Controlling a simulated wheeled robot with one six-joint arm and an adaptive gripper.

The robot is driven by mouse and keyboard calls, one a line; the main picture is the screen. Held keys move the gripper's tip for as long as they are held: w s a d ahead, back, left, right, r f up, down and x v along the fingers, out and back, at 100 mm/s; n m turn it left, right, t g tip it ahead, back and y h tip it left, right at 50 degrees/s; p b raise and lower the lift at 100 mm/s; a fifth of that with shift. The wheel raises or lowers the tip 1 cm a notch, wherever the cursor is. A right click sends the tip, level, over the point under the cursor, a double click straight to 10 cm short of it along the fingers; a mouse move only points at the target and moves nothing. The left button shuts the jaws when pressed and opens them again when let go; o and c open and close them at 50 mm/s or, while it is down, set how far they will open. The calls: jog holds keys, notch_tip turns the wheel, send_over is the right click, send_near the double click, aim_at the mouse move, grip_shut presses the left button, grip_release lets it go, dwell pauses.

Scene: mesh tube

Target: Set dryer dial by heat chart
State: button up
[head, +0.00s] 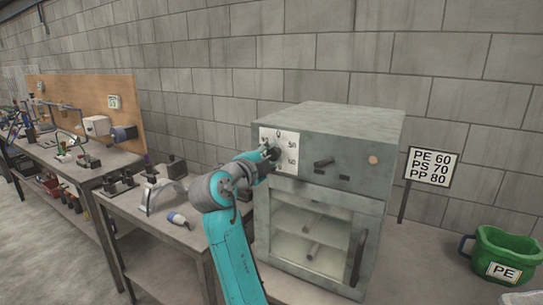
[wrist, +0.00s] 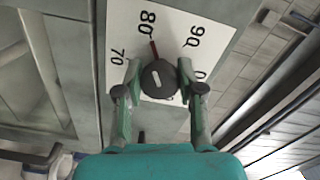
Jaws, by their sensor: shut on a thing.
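The grey dryer (head: 385,135) stands on the bench, its front panel carrying a white dial plate (head: 291,146). In the wrist view the plate (wrist: 205,60) shows 70, 80 and 90 around a round dark dial (wrist: 160,79). The dial's red pointer (wrist: 154,50) points at about the 80 mark. My gripper (wrist: 159,70) is shut on the dial, one finger on each side; the dial is mostly hidden behind my gripper (head: 268,153) in the head view. The heat chart (head: 432,167) reads PE 60, PS 70, PP 80.
A green bin (head: 507,252) labelled PE (head: 503,272) sits at the right. The dryer has a glass door with a dark handle (head: 359,255) and a second dark knob (head: 324,163). A tool-covered bench (head: 150,225) lies left.

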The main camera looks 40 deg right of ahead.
jog(key=shift+f, duration=0.1)
jog(key=o, duration=1.2)
jog(key=shift+c, duration=0.2)
jog(key=v, duration=1.2)
